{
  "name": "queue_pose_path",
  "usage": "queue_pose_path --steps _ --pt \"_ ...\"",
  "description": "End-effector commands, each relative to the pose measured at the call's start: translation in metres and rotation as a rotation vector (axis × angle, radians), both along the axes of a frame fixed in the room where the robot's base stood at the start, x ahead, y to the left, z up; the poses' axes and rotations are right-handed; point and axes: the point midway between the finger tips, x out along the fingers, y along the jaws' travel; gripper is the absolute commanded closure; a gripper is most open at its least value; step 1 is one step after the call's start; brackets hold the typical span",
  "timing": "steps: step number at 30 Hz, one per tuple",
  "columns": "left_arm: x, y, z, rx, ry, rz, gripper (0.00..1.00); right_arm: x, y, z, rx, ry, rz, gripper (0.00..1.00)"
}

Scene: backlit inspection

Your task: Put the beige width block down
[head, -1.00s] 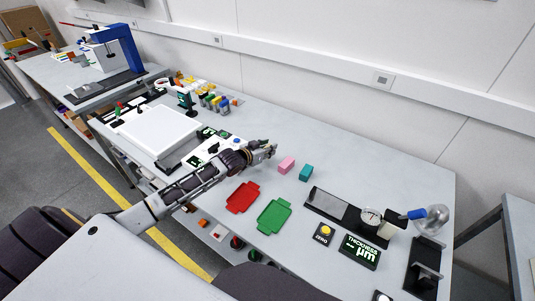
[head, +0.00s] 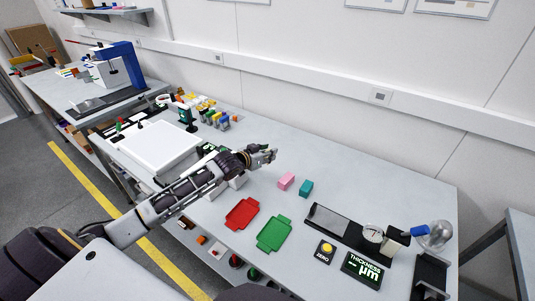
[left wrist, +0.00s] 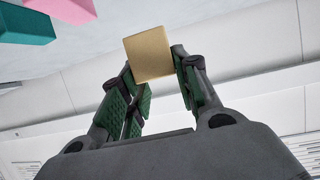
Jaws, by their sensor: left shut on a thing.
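My left gripper (head: 263,156) is above the bench, behind and left of the pink block. In the left wrist view the fingers of my left gripper (left wrist: 153,66) are shut on the beige width block (left wrist: 148,53), whose square face sticks out past the fingertips. In the head view the beige block is too small and hidden by the fingers to make out clearly. The pink block (head: 287,181) and the teal block (head: 306,188) stand on the bench, apart from the gripper. My right gripper is not in view.
A red tray (head: 242,214) and a green tray (head: 274,234) lie in front of the blocks. A thickness gauge (head: 372,234) on a dark base is at right, with a display (head: 362,269) before it. A white light panel (head: 158,147) is at left. Bench behind the blocks is clear.

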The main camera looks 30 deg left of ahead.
Motion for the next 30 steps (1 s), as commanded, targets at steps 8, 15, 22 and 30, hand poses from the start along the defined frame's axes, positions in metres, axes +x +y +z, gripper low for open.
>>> queue_pose_path --steps 8,15,22,30 --pt "0.0 0.0 0.0 0.0 -0.001 0.0 0.94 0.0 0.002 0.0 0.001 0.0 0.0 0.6" --pt "0.002 0.005 0.003 0.0 -0.002 0.007 0.94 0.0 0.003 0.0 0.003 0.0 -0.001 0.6" --pt "0.004 0.005 0.028 0.002 -0.005 0.004 0.94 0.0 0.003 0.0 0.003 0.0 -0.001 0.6" --pt "0.003 -0.014 0.076 -0.002 -0.004 0.006 0.94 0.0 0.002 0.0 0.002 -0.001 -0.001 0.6"
